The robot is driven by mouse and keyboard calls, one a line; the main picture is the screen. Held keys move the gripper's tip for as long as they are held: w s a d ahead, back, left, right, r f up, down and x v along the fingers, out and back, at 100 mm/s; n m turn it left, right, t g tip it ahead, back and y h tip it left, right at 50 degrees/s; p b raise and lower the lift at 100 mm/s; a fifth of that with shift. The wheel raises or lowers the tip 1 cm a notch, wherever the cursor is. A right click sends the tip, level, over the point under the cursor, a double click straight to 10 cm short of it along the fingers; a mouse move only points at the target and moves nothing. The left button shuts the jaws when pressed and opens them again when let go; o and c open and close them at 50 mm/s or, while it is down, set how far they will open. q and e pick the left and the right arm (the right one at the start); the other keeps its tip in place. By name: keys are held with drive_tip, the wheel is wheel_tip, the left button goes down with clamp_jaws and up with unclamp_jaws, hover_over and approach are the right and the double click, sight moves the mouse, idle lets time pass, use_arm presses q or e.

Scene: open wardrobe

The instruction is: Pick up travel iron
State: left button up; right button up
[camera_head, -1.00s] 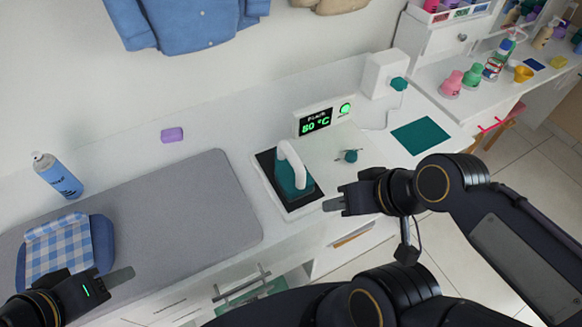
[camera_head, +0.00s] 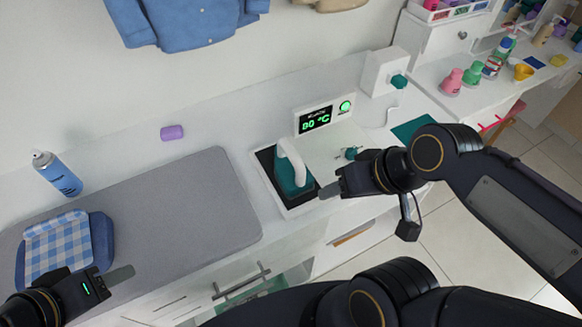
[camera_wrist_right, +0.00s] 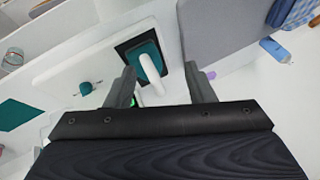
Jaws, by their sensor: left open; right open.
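The travel iron (camera_head: 288,172), teal with a white arched handle, stands on a black pad on the white counter, below the temperature display. It also shows in the right wrist view (camera_wrist_right: 150,65), ahead of and between the fingers. My right gripper (camera_head: 330,190) is open and empty, just right of the iron and apart from it. In the right wrist view the two fingers (camera_wrist_right: 163,88) are spread, with the iron's handle pointing between them. My left gripper (camera_head: 118,276) is open and empty at the lower left, beside the folded checked cloth.
A grey ironing mat (camera_head: 180,205) covers the left counter. A blue spray can (camera_head: 58,175), purple block (camera_head: 172,132) and blue-white checked cloth (camera_head: 60,247) are there. The display (camera_head: 316,119) stands behind the iron. A teal knob (camera_head: 350,153) and teal mat (camera_head: 412,128) lie to the right.

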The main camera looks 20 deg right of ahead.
drive_tip(key=w+f+n+g+h+b, duration=0.1)
drive_tip(key=w+g+b, duration=0.15)
drive_tip(key=w, duration=0.75)
drive_tip(key=n+g+h, duration=0.2)
drive_tip(key=h, duration=0.3)
hover_over(289, 149)
drive_tip(key=f, duration=0.3)
drive_tip(key=shift+w+a+f+b, duration=0.15)
drive_tip(key=shift+a+f+b, duration=0.1)
drive_tip(key=shift+a+b, duration=0.1)
drive_tip(key=f, duration=0.5)
drive_tip(key=d+f, duration=0.1)
drive_tip(key=f, duration=0.1)
drive_tip(key=shift+f+p, duration=0.3)
drive_tip(key=shift+c, duration=0.3)
drive_tip(key=c, duration=1)
